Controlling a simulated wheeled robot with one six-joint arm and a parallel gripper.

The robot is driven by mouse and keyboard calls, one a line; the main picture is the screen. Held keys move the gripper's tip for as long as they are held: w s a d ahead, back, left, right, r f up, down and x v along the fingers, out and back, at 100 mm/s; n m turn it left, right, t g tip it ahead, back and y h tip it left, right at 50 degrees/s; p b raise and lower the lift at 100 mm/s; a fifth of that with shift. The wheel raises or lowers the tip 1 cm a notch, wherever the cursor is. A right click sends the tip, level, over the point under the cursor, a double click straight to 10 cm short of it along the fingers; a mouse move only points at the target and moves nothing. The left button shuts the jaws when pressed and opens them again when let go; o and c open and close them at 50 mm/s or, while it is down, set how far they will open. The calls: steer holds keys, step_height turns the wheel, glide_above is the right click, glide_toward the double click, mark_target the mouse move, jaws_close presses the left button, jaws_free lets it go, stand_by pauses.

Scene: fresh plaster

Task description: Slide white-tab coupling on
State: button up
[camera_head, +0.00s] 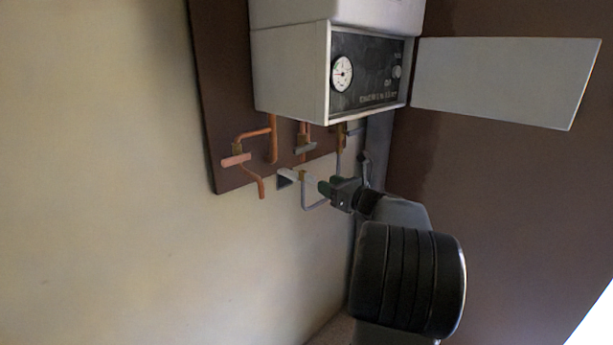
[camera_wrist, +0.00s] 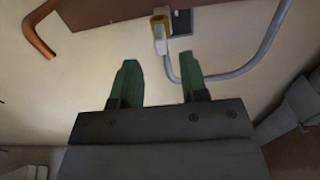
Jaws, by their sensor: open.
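The white-tab coupling (camera_wrist: 159,36) shows at the top middle of the wrist view: a brass collar with a pale white tab pointing down towards me. In the head view its pale tab (camera_head: 291,173) is below the boiler. My gripper (camera_wrist: 158,60) has two green fingers spread apart with nothing between them. The white tab is just beyond the fingertips, roughly in line with the gap. In the head view my gripper (camera_head: 326,186) is right of the tab. A bent grey pipe (camera_wrist: 240,70) curves around beside the right finger. Whether the coupling sits on a pipe is unclear.
A white boiler (camera_head: 290,70) with a gauge panel and open flap (camera_head: 505,80) hangs above. A copper pipe with a pinkish tab (camera_head: 236,160) is at the left. A grey-tab coupling (camera_head: 305,148) is above the white one. The plaster wall below is clear.

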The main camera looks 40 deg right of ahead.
mark_target(305, 174)
steer(key=w, duration=0.3)
steer(key=w+a+p, duration=0.1)
steer(key=w, duration=0.4)
steer(key=shift+w+a, duration=0.35)
steer(key=shift+w, duration=0.05)
jaws_close()
